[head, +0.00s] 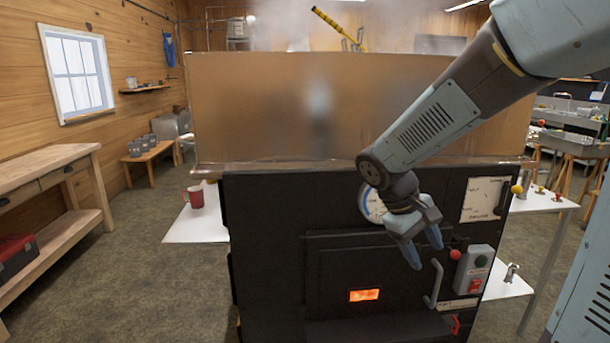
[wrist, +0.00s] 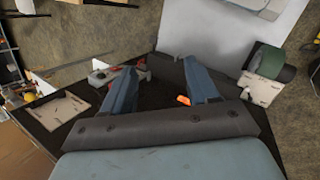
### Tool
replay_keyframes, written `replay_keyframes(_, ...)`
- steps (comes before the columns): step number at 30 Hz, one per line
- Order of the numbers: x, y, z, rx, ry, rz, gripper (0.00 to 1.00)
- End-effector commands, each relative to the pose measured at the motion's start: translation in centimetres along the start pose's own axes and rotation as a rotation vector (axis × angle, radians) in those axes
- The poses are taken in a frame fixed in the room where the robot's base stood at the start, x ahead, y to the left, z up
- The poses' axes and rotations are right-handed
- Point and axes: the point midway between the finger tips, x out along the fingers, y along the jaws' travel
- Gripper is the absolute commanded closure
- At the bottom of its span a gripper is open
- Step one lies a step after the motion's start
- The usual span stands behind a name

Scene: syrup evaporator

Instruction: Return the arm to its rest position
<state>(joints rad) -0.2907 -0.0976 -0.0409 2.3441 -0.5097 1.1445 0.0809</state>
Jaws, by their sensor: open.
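My arm reaches in from the upper right in the head view. My gripper (head: 426,252) hangs in front of the black evaporator firebox (head: 270,230), pointing down, with its fingers apart and nothing between them. In the wrist view my gripper (wrist: 165,85) also shows two separate blue-grey fingers with the dark firebox front behind them. The arm hides part of a round dial (head: 372,208) on the firebox. I cannot tell exactly how far the fingers are from the firebox door.
A control box (head: 474,270) with a red switch and a door handle (head: 434,284) are close to the fingers. A red mug (head: 196,197) stands on a white side shelf (head: 200,228). A wooden bench (head: 60,165) stands at left. The floor (head: 130,260) between is clear.

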Motion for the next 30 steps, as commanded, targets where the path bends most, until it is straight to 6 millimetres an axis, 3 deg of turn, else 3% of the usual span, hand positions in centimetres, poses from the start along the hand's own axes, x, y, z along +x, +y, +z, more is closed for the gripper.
replay_keyframes(18,-5.6,-0.5,8.4,0.380,0.421,-0.273,0.41)
replay_keyframes(30,-8.2,-1.2,11.5,0.535,0.628,-0.352,0.41)
